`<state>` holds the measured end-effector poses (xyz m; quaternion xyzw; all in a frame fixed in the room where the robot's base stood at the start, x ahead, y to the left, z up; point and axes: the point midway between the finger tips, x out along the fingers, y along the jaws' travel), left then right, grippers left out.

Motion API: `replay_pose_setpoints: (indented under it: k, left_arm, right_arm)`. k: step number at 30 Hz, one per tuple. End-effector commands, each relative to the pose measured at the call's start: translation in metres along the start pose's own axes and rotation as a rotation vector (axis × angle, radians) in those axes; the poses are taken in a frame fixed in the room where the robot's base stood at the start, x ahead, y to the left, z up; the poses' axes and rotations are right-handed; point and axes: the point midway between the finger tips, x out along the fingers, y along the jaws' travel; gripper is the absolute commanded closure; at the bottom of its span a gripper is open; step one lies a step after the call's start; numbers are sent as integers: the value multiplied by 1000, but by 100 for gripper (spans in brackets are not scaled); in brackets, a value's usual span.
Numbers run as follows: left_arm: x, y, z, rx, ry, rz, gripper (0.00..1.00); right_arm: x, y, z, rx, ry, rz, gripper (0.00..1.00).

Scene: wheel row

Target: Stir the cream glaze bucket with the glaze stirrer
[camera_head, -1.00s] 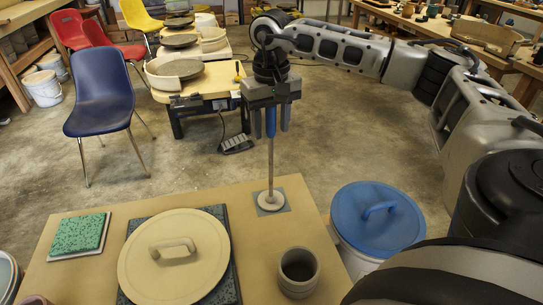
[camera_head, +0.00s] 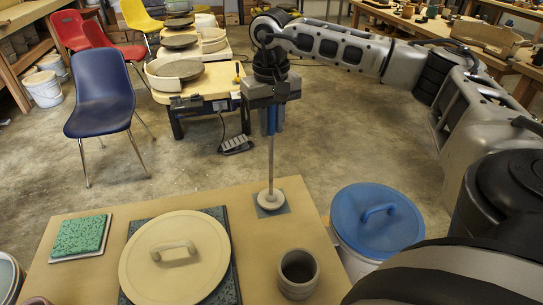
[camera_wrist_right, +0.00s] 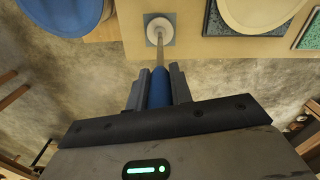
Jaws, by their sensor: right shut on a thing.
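The glaze stirrer (camera_head: 270,168) stands upright, its round pale disc foot (camera_head: 270,199) at a small blue-grey square (camera_head: 285,207) on the table's far right corner. My right gripper (camera_head: 271,128) is shut on its blue handle, which also shows between the fingers in the right wrist view (camera_wrist_right: 159,88). A cream lid with a handle (camera_head: 174,258) lies on a dark green speckled slab at the table's middle; whether it belongs to the cream glaze bucket I cannot tell. A bucket with a blue lid (camera_head: 376,222) stands on the floor right of the table. My left gripper is not seen.
A grey cup (camera_head: 298,272) stands at the table's right front. A green speckled tile (camera_head: 80,236) lies at left. A partly cut-off bucket (camera_head: 8,272) is at the left edge. Blue chair (camera_head: 101,92) and pottery wheels stand beyond open floor.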

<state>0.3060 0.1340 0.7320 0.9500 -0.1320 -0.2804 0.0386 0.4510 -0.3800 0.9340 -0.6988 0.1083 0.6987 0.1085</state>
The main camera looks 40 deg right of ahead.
Motion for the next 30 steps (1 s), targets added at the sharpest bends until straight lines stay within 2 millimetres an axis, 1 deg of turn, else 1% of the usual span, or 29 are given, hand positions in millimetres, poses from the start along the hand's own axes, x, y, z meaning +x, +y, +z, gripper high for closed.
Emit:
replay_pose_setpoints:
  k: [1,18,21,30]
  left_arm:
    - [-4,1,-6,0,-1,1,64]
    - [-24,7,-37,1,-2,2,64]
    - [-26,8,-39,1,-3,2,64]
    - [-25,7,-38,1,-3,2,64]
  right_arm:
    - [-9,0,0,0,2,-1,100]
    - [-54,0,0,0,2,-1,100]
    - [-58,0,0,0,1,0,100]
    - [-57,0,0,0,1,0,100]
